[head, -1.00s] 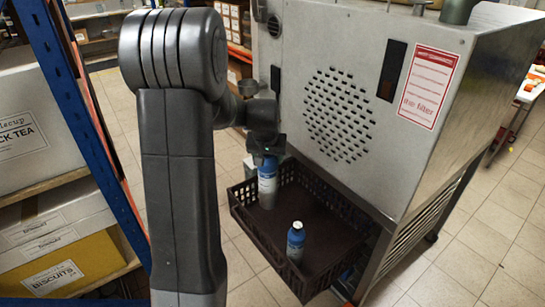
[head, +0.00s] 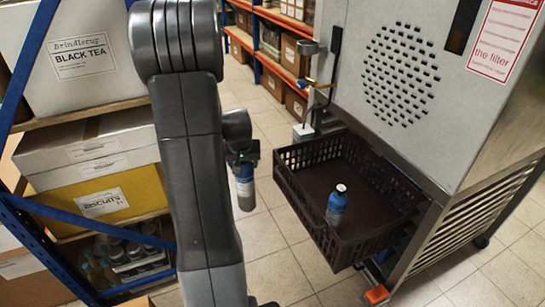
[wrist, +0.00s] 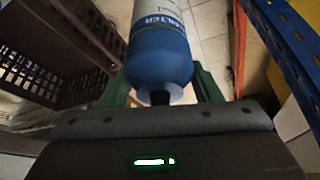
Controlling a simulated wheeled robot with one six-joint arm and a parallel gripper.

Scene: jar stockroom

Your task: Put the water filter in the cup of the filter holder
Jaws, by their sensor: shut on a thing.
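A blue and grey water filter (head: 245,188) hangs upright from my gripper (head: 243,160) over the tiled floor, left of the crate. In the wrist view the filter (wrist: 160,55) sits between the two green fingers of my gripper (wrist: 160,92), its dark neck toward the palm. The gripper is shut on it. A grey cup-like fitting (head: 308,47) with a thin upright rod stands at the machine's left edge. It may be part of the filter holder; its inside cannot be made out.
A dark openwork crate (head: 310,205) at the machine's side holds a second blue filter (head: 336,205). The metal machine (head: 400,110) stands right. A blue-framed shelf with boxes (head: 85,60) stands left. Tiled floor between them is clear.

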